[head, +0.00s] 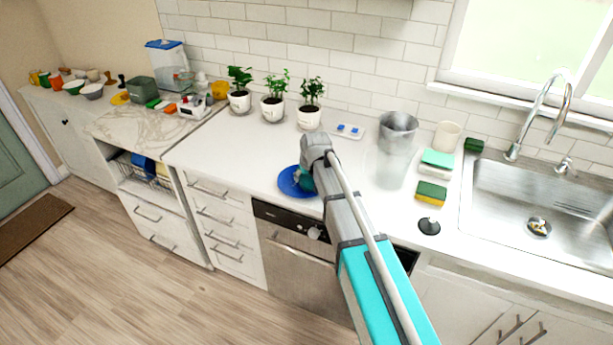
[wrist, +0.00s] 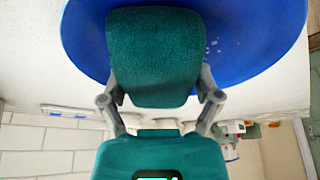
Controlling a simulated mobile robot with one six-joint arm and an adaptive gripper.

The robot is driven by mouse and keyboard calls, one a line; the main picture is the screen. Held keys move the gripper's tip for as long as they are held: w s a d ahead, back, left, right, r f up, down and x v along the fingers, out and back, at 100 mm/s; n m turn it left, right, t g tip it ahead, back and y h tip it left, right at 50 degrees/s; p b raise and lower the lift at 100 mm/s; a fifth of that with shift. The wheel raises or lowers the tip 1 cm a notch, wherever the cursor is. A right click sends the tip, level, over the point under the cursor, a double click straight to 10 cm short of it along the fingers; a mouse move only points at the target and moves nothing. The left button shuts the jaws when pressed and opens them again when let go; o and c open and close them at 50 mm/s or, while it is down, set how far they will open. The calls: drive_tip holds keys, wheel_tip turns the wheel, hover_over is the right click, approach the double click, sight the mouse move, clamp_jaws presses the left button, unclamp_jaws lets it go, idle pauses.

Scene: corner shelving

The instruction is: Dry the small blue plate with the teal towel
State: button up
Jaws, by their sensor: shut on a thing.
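The small blue plate (head: 289,184) lies on the white counter near its front edge, above the dishwasher. It also fills the top of the wrist view (wrist: 248,42), where a few pale drops show on its surface right of the towel. The teal towel (wrist: 153,55) is a folded pad between the fingers of my gripper (wrist: 158,95), which is shut on it. The towel is over the plate and covers its middle in the wrist view; I cannot tell whether they touch. In the head view my arm hides most of the towel (head: 307,181).
Potted plants (head: 272,107) stand behind the plate. Right of my arm are a metal pot (head: 398,130), a clear container (head: 386,167), sponges (head: 431,193), a black stopper (head: 429,226) and the sink (head: 545,205). The counter left of the plate is clear.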

sight(295, 188)
drive_tip(key=shift+s, duration=0.15)
drive_tip(key=shift+s+a, duration=0.5)
drive_tip(key=shift+s, duration=0.2)
idle(0.4)
drive_tip(key=shift+s+a, duration=0.15)
drive_tip(key=shift+s+a, duration=0.65)
drive_tip(key=shift+s, duration=0.1)
drive_tip(key=shift+s+a+f, duration=0.1)
drive_tip(key=shift+s+a, duration=0.2)
drive_tip(key=shift+s, duration=0.05)
idle(0.3)
